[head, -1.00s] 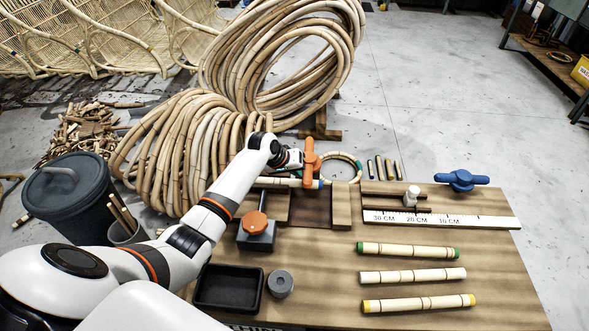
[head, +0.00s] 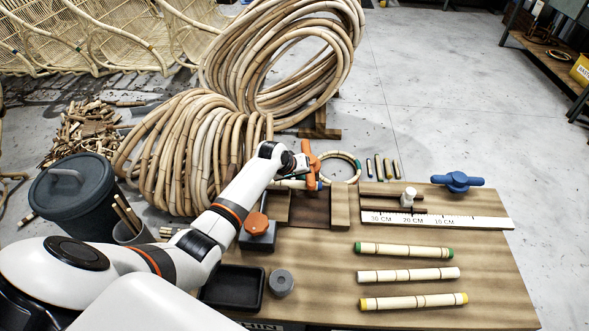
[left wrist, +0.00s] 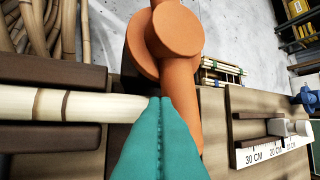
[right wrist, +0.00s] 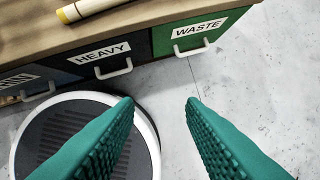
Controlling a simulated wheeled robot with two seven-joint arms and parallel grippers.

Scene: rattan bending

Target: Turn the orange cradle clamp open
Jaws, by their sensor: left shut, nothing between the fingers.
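The orange cradle clamp (head: 311,162) stands at the back of the bench, with its handle roughly upright. It also shows large in the left wrist view (left wrist: 172,35), where its arm runs downward. My left gripper (head: 301,166) is at the clamp's left side. Its teal fingers (left wrist: 160,100) are shut and empty, with the tips close beside the clamp's arm; I cannot tell if they touch. A pale rattan pole (left wrist: 70,104) lies behind the fingertips, between dark wooden blocks. My right gripper (right wrist: 163,101) is open and empty, above the floor by the bench front.
A blue clamp (head: 457,181) and a white ruler (head: 480,222) are at the bench's right. Several rattan pieces (head: 405,275) lie in front of them. An orange-knobbed block (head: 257,230) and black tray (head: 228,287) are near my left arm. Large rattan coils (head: 290,70) stand behind.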

